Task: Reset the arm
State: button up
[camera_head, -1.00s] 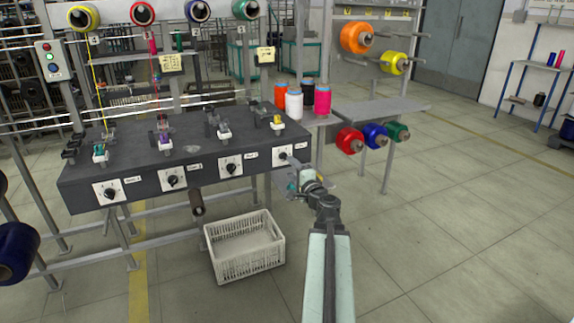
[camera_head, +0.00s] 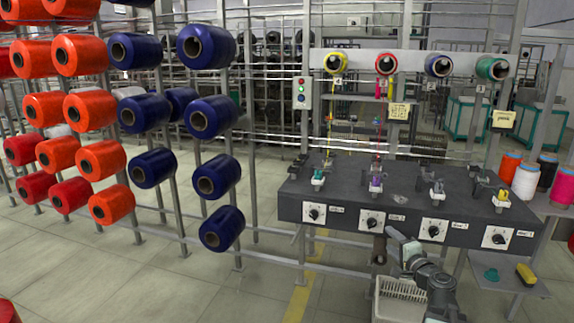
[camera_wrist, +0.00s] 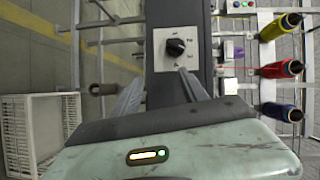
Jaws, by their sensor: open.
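My gripper (camera_head: 396,240) is in front of the dark winding bench (camera_head: 330,188), low near its front face, between the second and third dial knobs from the left. In the wrist view my gripper (camera_wrist: 161,76) shows its two grey fingers spread apart with nothing between them. A black dial knob (camera_wrist: 176,47) on a white plate lies just beyond the fingertips; I cannot tell whether they touch the plate. The bench front carries several such dials, with the leftmost dial (camera_head: 314,214) well clear of my gripper.
A white crate (camera_head: 385,306) stands under the bench, partly hidden by my arm; it also shows in the wrist view (camera_wrist: 20,130). A rack of orange and blue spools (camera_head: 208,118) fills the left. A low shelf (camera_head: 505,283) is at right. Floor at lower left is open.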

jog(key=w+a+f+n+g+y, duration=0.1)
jog(key=a+f+n+g+y, duration=0.15)
jog(key=a, duration=0.55)
jog(key=w+a+f+n+g+y, duration=0.1)
jog(key=a+f+n+y, duration=0.15)
jog(key=a, duration=0.45)
jog(key=s+a+f+n+g, duration=0.3)
jog(key=a+f, duration=0.1)
jog(key=a, duration=0.4)
jog(key=s+a+f+n+g, duration=0.3)
jog(key=a+f+n, duration=0.1)
jog(key=a, duration=0.4)
jog(key=s+f+n+g+h, duration=0.2)
jog(key=s+f+n+g, duration=0.15)
jog(key=s+f, duration=0.25)
jog(key=s+d+f+g+h, duration=0.3)
jog(key=s+d+g+h, duration=0.15)
jog(key=s+d, duration=0.3)
notch_tip(320, 180, up, 29)
jog(key=p, duration=2.9)
jog(key=shift+r, duration=0.2)
jog(key=shift+t, duration=0.25)
